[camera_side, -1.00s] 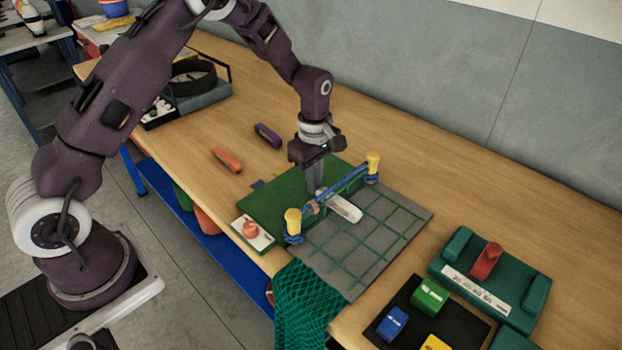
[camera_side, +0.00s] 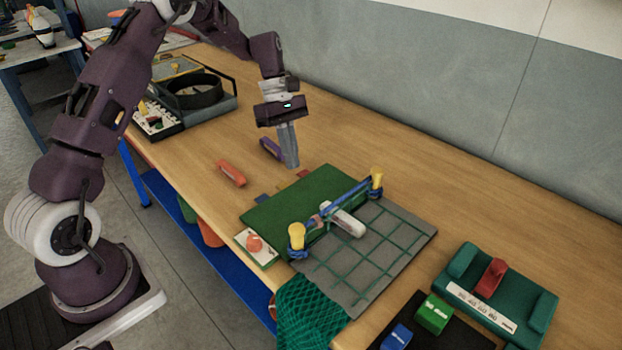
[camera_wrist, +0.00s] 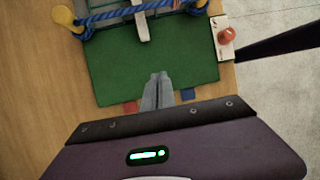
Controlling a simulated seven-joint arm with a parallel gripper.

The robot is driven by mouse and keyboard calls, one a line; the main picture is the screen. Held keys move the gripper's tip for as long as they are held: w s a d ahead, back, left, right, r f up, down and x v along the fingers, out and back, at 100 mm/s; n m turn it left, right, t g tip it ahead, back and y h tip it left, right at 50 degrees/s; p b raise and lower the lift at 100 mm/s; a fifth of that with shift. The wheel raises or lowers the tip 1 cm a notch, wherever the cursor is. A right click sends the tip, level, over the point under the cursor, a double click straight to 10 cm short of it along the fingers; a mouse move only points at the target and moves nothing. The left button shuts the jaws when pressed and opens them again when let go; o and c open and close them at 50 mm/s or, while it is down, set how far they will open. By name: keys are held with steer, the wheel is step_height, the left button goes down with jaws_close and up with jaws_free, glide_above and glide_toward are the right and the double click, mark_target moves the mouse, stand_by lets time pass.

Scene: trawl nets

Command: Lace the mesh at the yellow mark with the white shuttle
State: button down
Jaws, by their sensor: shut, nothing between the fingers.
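The white shuttle (camera_side: 345,222) lies on the frame, its far part over the grey board with green mesh (camera_side: 375,250). Its near end is by the blue rope (camera_side: 345,196), which runs between two yellow-topped posts (camera_side: 296,236). The wrist view also shows the shuttle (camera_wrist: 142,27), partly crossed by the rope. I cannot make out a separate yellow mark on the mesh. My gripper (camera_side: 292,165) is shut and empty, apart from the shuttle, near the back edge of the green mat (camera_side: 290,205). Its fingertips show in the wrist view (camera_wrist: 158,76).
An orange shuttle (camera_side: 231,173) and a purple one (camera_side: 271,148) lie on the table. A white card with a red knob (camera_side: 255,243) sits beside the mat. A green block with a red slider (camera_side: 492,278) stands at right. The wall side is clear.

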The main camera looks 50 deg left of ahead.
mark_target(327, 203)
steer(key=d+f+h, duration=0.1)
steer(key=f, duration=0.1)
steer(key=d+f+t+h, duration=0.1)
steer(key=f+h, duration=0.1)
steer(key=d+f+h, duration=0.1)
steer(key=f, duration=0.1)
steer(key=shift+w+d+f, duration=0.1)
steer(key=shift+w+f, duration=0.15)
steer(key=shift+w, duration=0.05)
steer(key=shift+d+r, duration=0.1)
steer(key=shift+d, duration=1.75)
steer(key=d, duration=0.3)
steer(key=shift+d, duration=0.35)
